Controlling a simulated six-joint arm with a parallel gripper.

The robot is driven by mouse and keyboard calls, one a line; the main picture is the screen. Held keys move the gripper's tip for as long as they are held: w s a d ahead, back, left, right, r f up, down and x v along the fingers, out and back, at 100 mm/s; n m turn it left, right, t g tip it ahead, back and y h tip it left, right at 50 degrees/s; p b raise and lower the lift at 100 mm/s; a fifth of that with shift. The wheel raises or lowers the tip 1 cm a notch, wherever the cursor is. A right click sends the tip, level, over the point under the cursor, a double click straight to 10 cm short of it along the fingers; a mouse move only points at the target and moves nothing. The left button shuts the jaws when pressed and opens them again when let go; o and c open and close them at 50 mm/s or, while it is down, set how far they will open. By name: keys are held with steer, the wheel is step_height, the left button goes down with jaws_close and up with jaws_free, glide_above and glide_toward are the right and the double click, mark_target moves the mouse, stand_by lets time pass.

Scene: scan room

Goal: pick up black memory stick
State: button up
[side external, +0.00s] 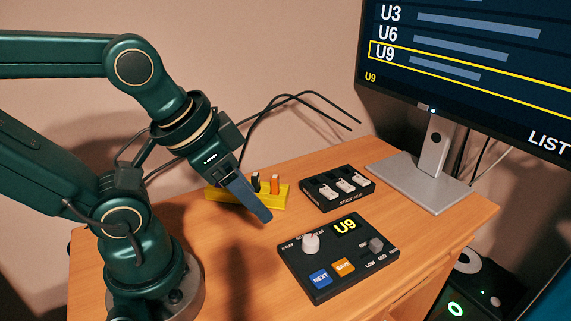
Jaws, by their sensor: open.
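A black memory stick (256,181) stands upright in a yellow holder (276,203) on the desk, partly hidden by my gripper. An orange memory stick (275,184) stands in the same holder to its right. My gripper (261,213) is open and tilted down to the right. Its fingers pass in front of the holder in this view, and they look empty. The fingers overlap in this view, so the gap between them does not show. I cannot tell how far the fingertips are from the black stick.
A black stick hub (335,204) with several white sticks lies right of the holder. A control box (300,275) with a knob, buttons and a "U9" display lies in front. A monitor (433,145) stands at the back right. Bare desk (225,260) lies left of the control box.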

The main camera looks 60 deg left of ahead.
steer(key=m, duration=0.2)
steer(key=m+g+h, duration=0.2)
steer(key=m, duration=0.6)
glide_above(254, 174)
steer(key=w+d, duration=0.1)
steer(key=d, duration=0.3)
step_height(254, 174, down, 4)
steer(key=a+f, duration=0.1)
steer(key=s+a+f+n, duration=0.1)
steer(key=a, duration=0.1)
steer(key=s+a+f+n+h, duration=0.1)
steer(key=shift+a+f, duration=0.25)
steer(key=shift+a, duration=0.15)
steer(key=shift+s+a+f, duration=0.1)
steer(key=shift+a+f, duration=0.05)
steer(key=shift+x, duration=2.45)
steer(key=shift+c, duration=0.3)
